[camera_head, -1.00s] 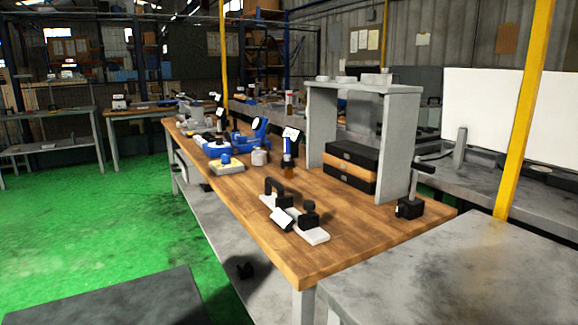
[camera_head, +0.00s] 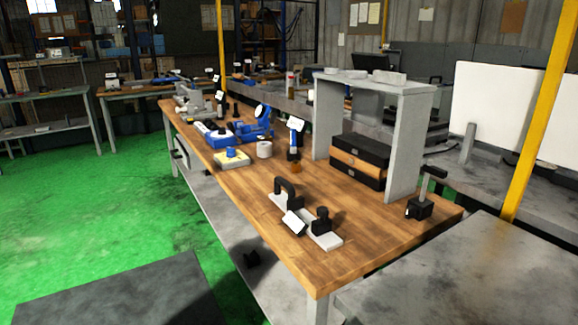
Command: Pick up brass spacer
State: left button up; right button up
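I cannot make out a brass spacer for certain. A small amber-brown piece (camera_head: 296,168) stands on the wooden workbench (camera_head: 240,185), just below a blue-and-black upright item (camera_head: 295,140); it is too small to tell what it is. A white cylinder (camera_head: 264,149) stands to its left. Neither of my grippers shows in the view.
A white plate with black fixtures (camera_head: 325,238) lies near the bench's front. A grey shelf stand (camera_head: 404,145) covers stacked black and orange boxes (camera_head: 358,162). A black clamp-like tool (camera_head: 420,208) is at right. Green floor (camera_head: 90,215) is open at left.

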aim_at(296, 167)
jog(key=i+j, duration=0.3)
jog(key=j, duration=0.15)
jog(key=i+j, duration=0.25)
jog(key=j, duration=0.15)
jog(key=i+j, duration=0.3)
jog(key=j, duration=0.15)
jog(key=i+j, duration=0.25)
jog(key=j, duration=0.2)
jog(key=i+j, duration=0.3)
jog(key=j, duration=0.15)
jog(key=i+j+z, duration=0.15)
jog(key=j, duration=0.15)
jog(key=i+j+z, duration=0.15)
jog(key=j, duration=0.2)
jog(key=z, duration=1.3)
